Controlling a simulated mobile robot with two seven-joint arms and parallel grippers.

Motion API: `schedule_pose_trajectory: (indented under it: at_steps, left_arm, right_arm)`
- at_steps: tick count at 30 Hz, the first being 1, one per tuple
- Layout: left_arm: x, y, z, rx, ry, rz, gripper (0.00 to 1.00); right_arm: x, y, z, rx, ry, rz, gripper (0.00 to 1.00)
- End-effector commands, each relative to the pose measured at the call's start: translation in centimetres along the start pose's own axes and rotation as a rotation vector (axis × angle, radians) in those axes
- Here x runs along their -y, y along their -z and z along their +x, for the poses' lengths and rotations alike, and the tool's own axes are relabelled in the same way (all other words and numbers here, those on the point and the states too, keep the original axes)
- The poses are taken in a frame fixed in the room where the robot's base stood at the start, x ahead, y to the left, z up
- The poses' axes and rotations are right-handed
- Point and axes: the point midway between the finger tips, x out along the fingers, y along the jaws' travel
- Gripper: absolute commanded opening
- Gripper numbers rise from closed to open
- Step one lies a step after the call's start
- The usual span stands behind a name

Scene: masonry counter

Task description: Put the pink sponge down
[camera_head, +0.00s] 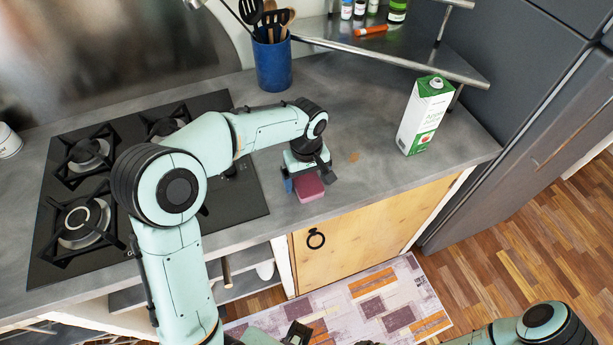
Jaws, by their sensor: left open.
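The pink sponge (309,189) sits at the front of the grey counter, just right of the hob, and looks to be resting on the surface. My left gripper (311,181) is right over it, pointing down. Its fingers are open, with one on each side of the sponge; whether they touch it I cannot tell. The gripper hides the sponge's back part. My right arm comes in at the bottom right, and what looks like my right gripper (297,334) is at the bottom edge, low over the floor and partly cut off.
A green and white carton (425,116) stands on the counter to the right. A blue utensil holder (272,64) is at the back. The black gas hob (240,198) lies to the left. A metal shelf (400,53) holds small bottles. Counter (372,178) between sponge and carton is clear.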

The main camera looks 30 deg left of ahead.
Motion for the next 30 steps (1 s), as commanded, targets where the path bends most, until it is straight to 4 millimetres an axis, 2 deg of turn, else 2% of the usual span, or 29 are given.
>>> schedule_pose_trajectory:
  at_steps: [5,12,18,24,30]
  left_arm:
    - [-0.1,0.1,-2.1,-0.004,-0.004,0.000,0.93]
    - [-0.1,0.1,-7.4,-0.004,-0.005,0.000,0.93]
    - [-0.1,0.1,-10.9,-0.003,-0.003,0.000,0.93]
    - [0.0,0.0,-12.3,-0.001,-0.002,0.000,0.93]
    - [0.0,0.0,-12.3,0.000,0.000,0.000,0.93]
  right_arm:
    - [0.2,0.1,-0.5,-0.003,0.001,-0.001,1.00]
    - [0.6,0.4,-1.3,-0.007,0.003,-0.003,1.00]
    - [0.9,0.7,-2.0,-0.012,0.004,-0.004,1.00]
    - [1.1,0.8,-2.3,-0.013,0.005,-0.005,1.00]
    - [1.1,0.8,-2.2,-0.013,0.005,-0.005,1.00]
